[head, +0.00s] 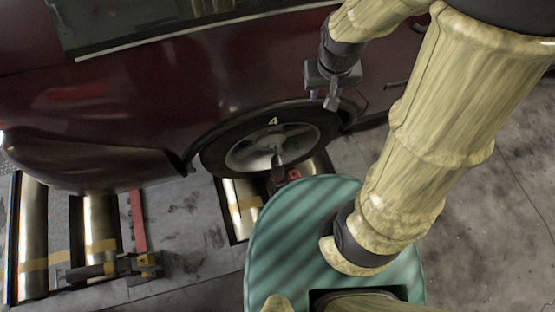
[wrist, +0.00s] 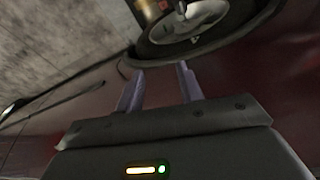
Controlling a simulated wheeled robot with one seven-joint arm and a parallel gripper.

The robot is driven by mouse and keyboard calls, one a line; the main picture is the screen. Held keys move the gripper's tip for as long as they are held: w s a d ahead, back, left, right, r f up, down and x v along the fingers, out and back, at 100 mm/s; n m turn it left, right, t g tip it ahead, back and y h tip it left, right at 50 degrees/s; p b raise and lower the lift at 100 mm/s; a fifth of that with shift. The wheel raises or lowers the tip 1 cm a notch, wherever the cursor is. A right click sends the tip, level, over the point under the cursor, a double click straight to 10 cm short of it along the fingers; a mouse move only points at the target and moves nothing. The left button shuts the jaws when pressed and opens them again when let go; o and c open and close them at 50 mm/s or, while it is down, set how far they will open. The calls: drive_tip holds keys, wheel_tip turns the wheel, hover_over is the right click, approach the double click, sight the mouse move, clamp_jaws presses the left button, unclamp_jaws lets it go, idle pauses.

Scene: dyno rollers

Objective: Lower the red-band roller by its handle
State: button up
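My gripper (head: 332,97) hangs in front of the dark red car's side, above and right of the wheel in the head view. In the wrist view my gripper (wrist: 160,68) has its two fingers apart with nothing between them. Beside the wheel, a small red part (head: 294,175) shows at the roller (head: 240,200) under it; this roller has a tan band. A grey lever-like piece (head: 278,157) stands in front of the wheel hub. I cannot tell whether these belong to the red-band roller. My green base hides part of the floor there.
The car wheel (head: 262,140) is marked 4. Two tan-banded rollers (head: 33,230) (head: 99,225) lie at the left, with a red bar (head: 138,222) and a dark clamp-like device (head: 110,268) beside them. Concrete floor (head: 490,240) is free at the right.

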drive_tip(key=w+a+f+n+h+b, duration=0.1)
drive_tip(key=w+a+f+b, duration=0.3)
drive_tip(key=f+b, duration=0.7)
drive_tip(key=w+a+f+n+g+b, duration=0.1)
drive_tip(key=a+f+b, duration=0.55)
drive_tip(key=f, duration=0.85)
drive_tip(key=w+a+f+h+b, duration=0.1)
drive_tip(key=w+a+f+b, duration=0.25)
drive_tip(key=f+b, duration=0.85)
drive_tip(key=b, duration=0.6)
approach(276, 159)
drive_tip(key=x, duration=0.3)
drive_tip(key=d+x, duration=0.1)
drive_tip(key=x, duration=0.1)
drive_tip(key=shift+w+d+f, duration=0.15)
drive_tip(key=shift+w+f, duration=0.05)
drive_tip(key=shift+f, duration=0.3)
clamp_jaws()
